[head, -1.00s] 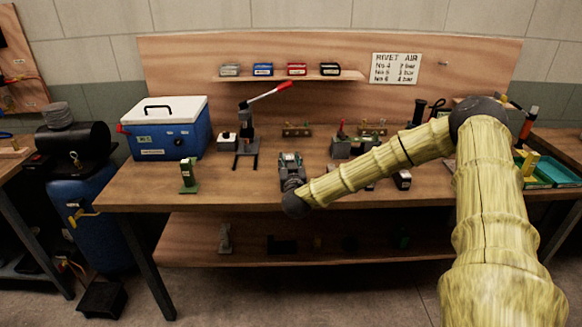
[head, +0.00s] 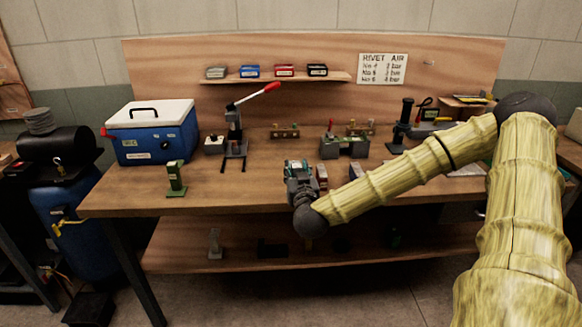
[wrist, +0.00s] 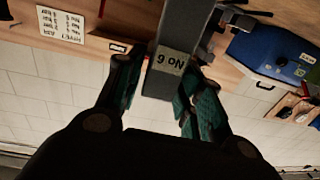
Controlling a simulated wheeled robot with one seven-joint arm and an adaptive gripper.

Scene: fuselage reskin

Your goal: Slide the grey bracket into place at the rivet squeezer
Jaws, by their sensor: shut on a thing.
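My gripper (head: 299,174) is low over the front middle of the bench. In the wrist view its teal-padded fingers (wrist: 160,88) are shut on a grey bracket (wrist: 182,28) with an upside-down label that seems to read "No 6". The bracket's far end runs out of the top of that view. In the head view the bracket is mostly hidden by the gripper. A dark press with a red-tipped lever (head: 234,135), which I take to be the rivet squeezer, stands on the bench to the left of and behind my gripper, apart from it.
A green labelled stand (head: 176,179) and a blue cooler (head: 155,140) are at the left of the bench. A grey-green fixture (head: 343,147) and a black stand (head: 402,125) are right of my gripper. A grey piece (head: 215,243) is on the lower shelf. Bench between green stand and gripper is clear.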

